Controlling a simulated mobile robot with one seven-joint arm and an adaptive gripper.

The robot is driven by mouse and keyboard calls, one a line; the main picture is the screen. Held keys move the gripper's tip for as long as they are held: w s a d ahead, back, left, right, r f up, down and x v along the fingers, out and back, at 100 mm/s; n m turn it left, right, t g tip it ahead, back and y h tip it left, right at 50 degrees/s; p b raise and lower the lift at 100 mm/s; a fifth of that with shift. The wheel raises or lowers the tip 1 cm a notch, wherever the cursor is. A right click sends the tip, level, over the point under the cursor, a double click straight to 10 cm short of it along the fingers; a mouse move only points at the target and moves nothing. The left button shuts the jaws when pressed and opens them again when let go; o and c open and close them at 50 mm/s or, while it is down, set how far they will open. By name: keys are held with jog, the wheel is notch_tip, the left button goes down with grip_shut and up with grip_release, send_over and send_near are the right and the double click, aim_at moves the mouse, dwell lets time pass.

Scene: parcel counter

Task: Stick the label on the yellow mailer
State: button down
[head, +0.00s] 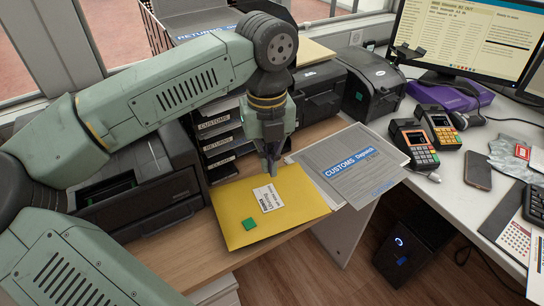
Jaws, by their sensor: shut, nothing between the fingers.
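The yellow mailer (225,210) lies flat on the wooden counter in the head view. A white printed label (268,197) lies on its face, slightly turned, right of its middle. My gripper (272,172) points down over the mailer's far edge, just beyond the label. It is shut and empty. I cannot tell whether its tips touch the mailer.
A grey customs mailer (350,162) lies right of the yellow one, partly over the counter's edge. Stacked trays (221,143) and a printer (318,92) stand behind. Card terminals (415,145) and a phone (478,170) are on the white desk at right. A black bin-like box (410,243) stands below.

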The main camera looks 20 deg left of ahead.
aim_at(268, 197)
jog(key=shift+a+f+b, duration=0.1)
jog(key=shift+f+b, duration=1.45)
jog(key=shift+f, duration=1.95)
jog(key=shift+f, duration=0.2)
jog(key=shift+f+b, duration=0.35)
jog(key=shift+b, duration=0.25)
jog(key=shift+f+b, duration=0.7)
jog(key=shift+b, duration=0.05)
jog(key=shift+r, duration=0.1)
notch_tip(268, 197, up, 8)
jog(key=p, duration=0.4)
